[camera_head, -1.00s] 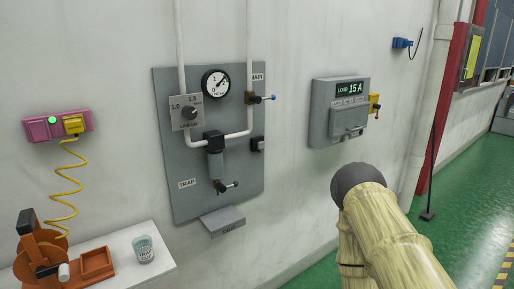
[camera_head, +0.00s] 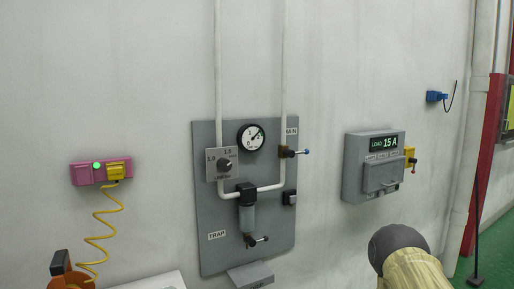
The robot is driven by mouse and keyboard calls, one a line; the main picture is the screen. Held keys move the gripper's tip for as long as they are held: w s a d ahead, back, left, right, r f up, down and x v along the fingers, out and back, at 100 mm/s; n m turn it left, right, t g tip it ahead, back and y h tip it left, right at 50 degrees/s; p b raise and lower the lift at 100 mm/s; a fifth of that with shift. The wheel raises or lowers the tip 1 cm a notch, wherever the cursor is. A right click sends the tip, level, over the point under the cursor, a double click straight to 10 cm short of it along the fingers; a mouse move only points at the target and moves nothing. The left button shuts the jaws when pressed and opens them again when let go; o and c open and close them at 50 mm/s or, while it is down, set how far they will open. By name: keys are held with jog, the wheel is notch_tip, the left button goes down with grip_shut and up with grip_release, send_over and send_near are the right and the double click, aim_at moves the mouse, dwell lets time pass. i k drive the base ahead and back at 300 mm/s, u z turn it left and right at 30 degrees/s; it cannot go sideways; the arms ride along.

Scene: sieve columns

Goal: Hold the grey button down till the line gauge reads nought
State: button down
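A grey wall panel (camera_head: 211,215) carries white pipes and fittings. The round line gauge (camera_head: 251,137) sits near its top; its needle points to the upper right, away from nought. A small dark box with a grey face (camera_head: 290,198), which looks like the grey button, is on the panel's right side below the MAIN valve (camera_head: 292,153). A dial knob (camera_head: 224,164) is left of the gauge's pipework. The TRAP bowl (camera_head: 247,216) hangs below with a small drain valve (camera_head: 256,240). My gripper is out of view; nothing touches the button.
A load box (camera_head: 357,175) reading 15 A, with a yellow switch (camera_head: 410,160), is to the right. A pink box (camera_head: 83,175) with a green light and a coiled yellow cord (camera_head: 103,230) is at left. The wall before the panel is unobstructed.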

aim_at(293, 198)
jog(key=k, duration=1.3)
jog(key=u, duration=0.65)
jog(key=i, duration=0.7)
jog(key=u, duration=0.55)
jog(key=i, duration=0.75)
jog(key=z, duration=0.8)
jog(key=i, duration=0.55)
jog(key=z, duration=0.55)
